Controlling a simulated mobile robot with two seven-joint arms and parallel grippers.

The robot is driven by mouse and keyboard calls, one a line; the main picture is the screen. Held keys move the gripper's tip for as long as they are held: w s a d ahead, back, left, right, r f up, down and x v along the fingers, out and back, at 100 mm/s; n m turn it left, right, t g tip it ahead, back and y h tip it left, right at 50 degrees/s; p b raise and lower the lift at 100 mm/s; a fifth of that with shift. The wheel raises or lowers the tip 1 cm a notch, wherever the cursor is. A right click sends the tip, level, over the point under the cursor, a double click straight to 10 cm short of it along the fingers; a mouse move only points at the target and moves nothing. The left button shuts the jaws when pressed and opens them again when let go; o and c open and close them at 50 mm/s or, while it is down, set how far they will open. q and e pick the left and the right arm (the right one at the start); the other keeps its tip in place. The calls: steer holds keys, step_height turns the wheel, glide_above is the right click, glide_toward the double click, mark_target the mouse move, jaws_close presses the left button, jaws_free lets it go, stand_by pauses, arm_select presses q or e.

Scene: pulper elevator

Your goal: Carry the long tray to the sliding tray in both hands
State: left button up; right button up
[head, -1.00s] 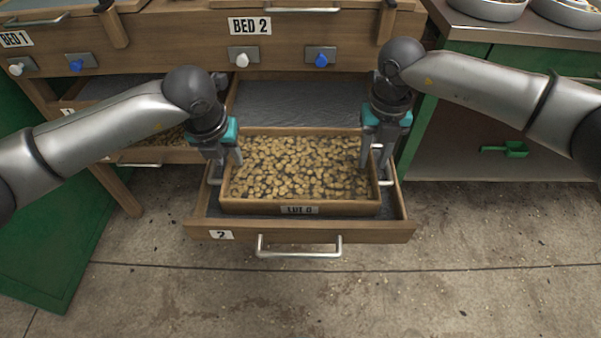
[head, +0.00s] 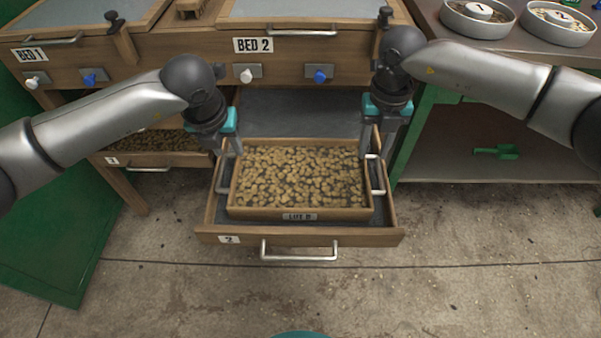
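The long tray (head: 300,213), a shallow wooden box filled with light brown beans, sits level inside the pulled-out sliding tray (head: 310,237) labelled 2, under BED 2. A metal handle (head: 379,190) shows at the long tray's right end, and another (head: 221,189) shows at its left end. My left gripper (head: 229,152) points down at the long tray's far left corner, its fingers apart. My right gripper (head: 375,150) points down at the far right corner, its fingers apart. Both appear above the handles, with nothing visible between the fingers.
Another sliding tray (head: 155,160) with beans is partly out at the left under BED 1. Green panels stand at the left. At the right is a counter with round bowls (head: 478,20) and a green scoop (head: 496,152) on its lower shelf. The floor in front is clear.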

step_height(320, 180, up, 35)
steer(key=p, duration=2.2)
steer(key=shift+p, duration=0.35)
steer(key=shift+f, duration=0.1)
